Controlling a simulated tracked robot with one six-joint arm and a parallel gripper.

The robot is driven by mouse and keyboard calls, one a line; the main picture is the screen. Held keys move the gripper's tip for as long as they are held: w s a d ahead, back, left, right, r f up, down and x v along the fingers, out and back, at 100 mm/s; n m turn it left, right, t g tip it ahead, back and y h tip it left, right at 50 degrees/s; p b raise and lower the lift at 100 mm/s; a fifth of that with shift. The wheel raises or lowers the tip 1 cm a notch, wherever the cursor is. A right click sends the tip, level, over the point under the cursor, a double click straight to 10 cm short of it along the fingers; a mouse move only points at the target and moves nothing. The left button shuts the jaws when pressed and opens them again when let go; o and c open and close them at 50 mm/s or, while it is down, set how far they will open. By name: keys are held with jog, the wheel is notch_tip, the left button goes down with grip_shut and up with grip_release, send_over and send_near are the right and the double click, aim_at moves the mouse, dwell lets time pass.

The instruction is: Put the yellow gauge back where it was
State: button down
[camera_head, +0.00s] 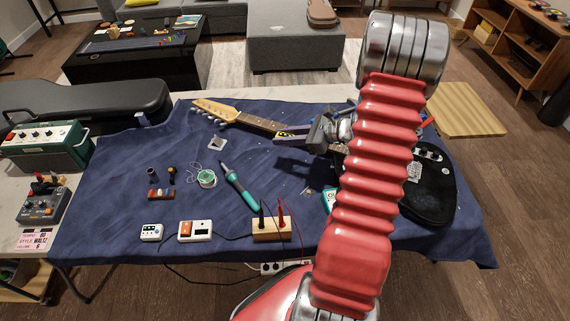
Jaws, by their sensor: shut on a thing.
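My gripper (296,134) is over the middle back of the blue cloth, its jaws pointing left, beside the guitar neck (262,123). It is shut on a small, thin thing with a yellow edge, which looks like the yellow gauge (288,137). Most of it is hidden by the jaws. A dark shadow lies on the cloth below the gripper. The guitar's headstock (214,110) points to the upper left. My red arm hides much of the right part of the table, including most of the guitar body.
The blue cloth (115,200) covers the worktable. A teal soldering iron (240,187), a solder spool (207,179), small boxes (195,230) and a wooden block with probes (268,228) lie in front. A green amplifier (45,147) stands left.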

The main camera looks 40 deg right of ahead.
send_over(285, 164)
jog(key=shift+f, duration=2.9)
jog(key=shift+f, duration=2.05)
jog(key=c, duration=1.5)
grip_release()
jog(key=shift+f, duration=0.1)
